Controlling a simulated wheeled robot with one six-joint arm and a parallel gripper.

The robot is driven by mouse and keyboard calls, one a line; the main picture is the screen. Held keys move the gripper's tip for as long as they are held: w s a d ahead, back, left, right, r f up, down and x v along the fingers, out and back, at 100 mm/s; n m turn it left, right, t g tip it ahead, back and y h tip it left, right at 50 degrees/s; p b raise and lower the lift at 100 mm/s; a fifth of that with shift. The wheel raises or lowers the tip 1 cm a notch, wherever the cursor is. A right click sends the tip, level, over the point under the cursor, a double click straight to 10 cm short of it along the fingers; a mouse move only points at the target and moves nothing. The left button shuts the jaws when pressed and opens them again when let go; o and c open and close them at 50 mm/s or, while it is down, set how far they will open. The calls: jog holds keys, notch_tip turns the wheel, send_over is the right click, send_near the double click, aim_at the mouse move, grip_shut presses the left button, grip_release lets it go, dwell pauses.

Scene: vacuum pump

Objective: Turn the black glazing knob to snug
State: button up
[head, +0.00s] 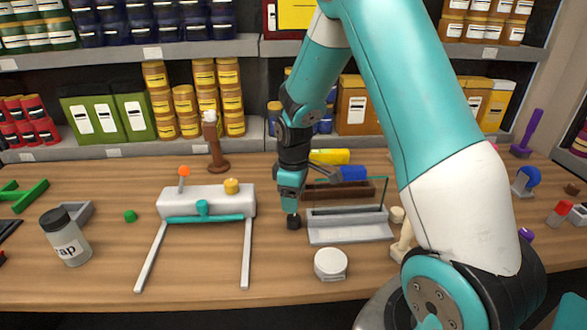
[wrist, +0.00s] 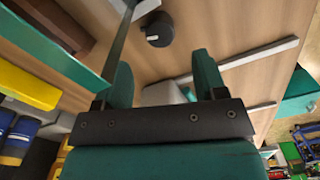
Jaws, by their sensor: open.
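The black knob (head: 293,222) stands low on the wooden table, just left of the grey glazing stand with a clear pane (head: 350,235). In the wrist view the knob (wrist: 158,30) is round, with a small pale mark on its rim. My gripper (head: 290,195) points down over the knob in the head view. In the wrist view its two teal fingers (wrist: 163,62) are spread with nothing between them. The knob shows beyond the fingertips, nearer the left finger, and apart from both.
A white pump-like unit (head: 207,203) with teal and grey bars stands left of the knob. A white round piece (head: 331,264) lies in front. A labelled jar (head: 66,238) stands far left.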

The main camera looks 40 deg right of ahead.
aim_at(292, 217)
notch_tip(292, 217, up, 10)
jog(key=shift+b, duration=0.4)
notch_tip(292, 217, down, 17)
jog(key=shift+w+a+f+p, duration=0.15)
jog(key=shift+f+p, duration=0.05)
jog(key=shift+p, duration=0.5)
jog(key=shift+c, duration=0.5)
